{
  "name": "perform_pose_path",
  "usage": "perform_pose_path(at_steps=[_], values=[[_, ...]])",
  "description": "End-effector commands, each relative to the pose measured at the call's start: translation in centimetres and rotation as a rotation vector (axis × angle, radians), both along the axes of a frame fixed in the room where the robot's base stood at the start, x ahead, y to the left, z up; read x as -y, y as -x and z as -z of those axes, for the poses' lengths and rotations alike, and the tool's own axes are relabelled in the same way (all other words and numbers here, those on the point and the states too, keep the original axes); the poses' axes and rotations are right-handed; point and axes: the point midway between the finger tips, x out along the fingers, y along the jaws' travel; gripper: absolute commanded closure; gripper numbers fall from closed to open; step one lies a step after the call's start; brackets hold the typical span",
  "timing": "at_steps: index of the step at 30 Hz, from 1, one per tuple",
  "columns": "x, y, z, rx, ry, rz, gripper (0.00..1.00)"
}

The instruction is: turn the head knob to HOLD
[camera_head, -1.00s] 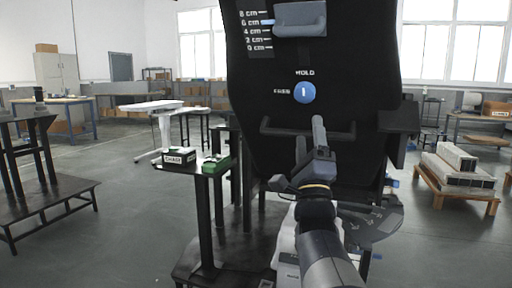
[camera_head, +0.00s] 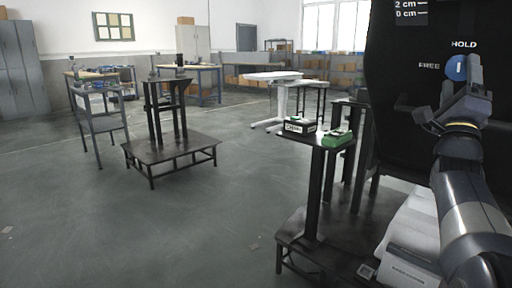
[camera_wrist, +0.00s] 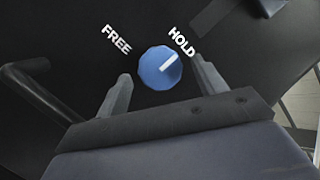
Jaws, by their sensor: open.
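The blue round head knob (camera_wrist: 160,67) sits on a black panel (camera_head: 405,135). Its white mark points up-right at the HOLD label (camera_wrist: 182,42) in the wrist view; the FREE label (camera_wrist: 117,38) is up-left of it. In the head view the knob (camera_head: 456,67) is partly hidden by my gripper (camera_head: 461,84). In the wrist view my gripper (camera_wrist: 161,69) is open, one finger on each side of the knob, with a visible gap on both sides. Whether the fingertips reach the knob in depth cannot be told.
A dark bar handle (camera_wrist: 40,90) stands out from the panel at the left of the wrist view. A post stand holds a green box (camera_head: 337,138) and a black box (camera_head: 299,125). A black low stand (camera_head: 170,148) is farther left. The floor between is clear.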

Motion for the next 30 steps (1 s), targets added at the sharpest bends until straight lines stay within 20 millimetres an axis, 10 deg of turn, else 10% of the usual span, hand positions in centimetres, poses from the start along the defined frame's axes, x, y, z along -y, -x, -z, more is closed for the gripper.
perform_pose_path(at_steps=[19, 30], values=[[0.4, -0.7, -0.9, -0.006, 0.005, 0.005, 0.33], [-1.0, 1.5, 1.9, -0.003, -0.002, 0.0, 0.33]])
